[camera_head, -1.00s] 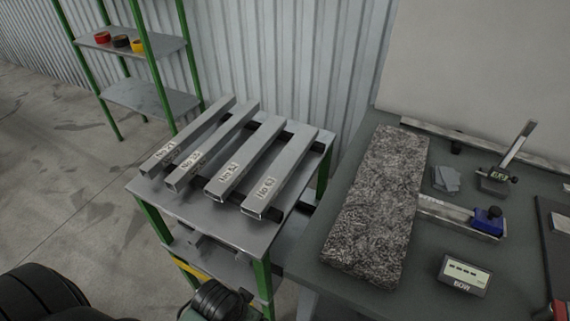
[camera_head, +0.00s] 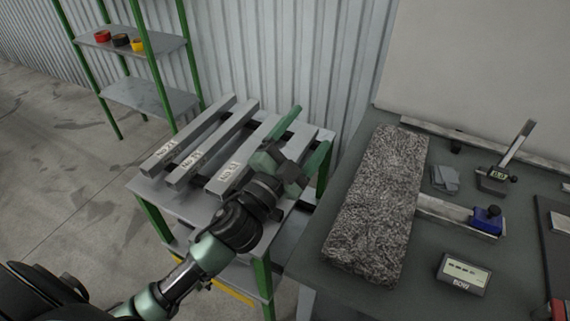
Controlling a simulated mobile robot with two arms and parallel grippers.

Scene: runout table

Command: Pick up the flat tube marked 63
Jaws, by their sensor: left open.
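Several grey flat tubes lie side by side on the small green-legged table. The rightmost tube (camera_head: 304,135) is mostly hidden by my left gripper; only its far part shows, and its label is covered. In the earlier frame that label seems to begin with 6, but is too small to read surely. My left gripper (camera_head: 312,127) is open over the rightmost tube, its green fingers on either side of it as seen from above. Whether it touches the tube I cannot tell. My right gripper is not in view.
Close on the left are the third tube (camera_head: 254,150), the second tube (camera_head: 212,147) and the leftmost tube (camera_head: 190,136), all labelled. A bench with a granite slab (camera_head: 378,205) and a BOW display (camera_head: 463,274) stands to the right. A shelf (camera_head: 150,97) is behind left.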

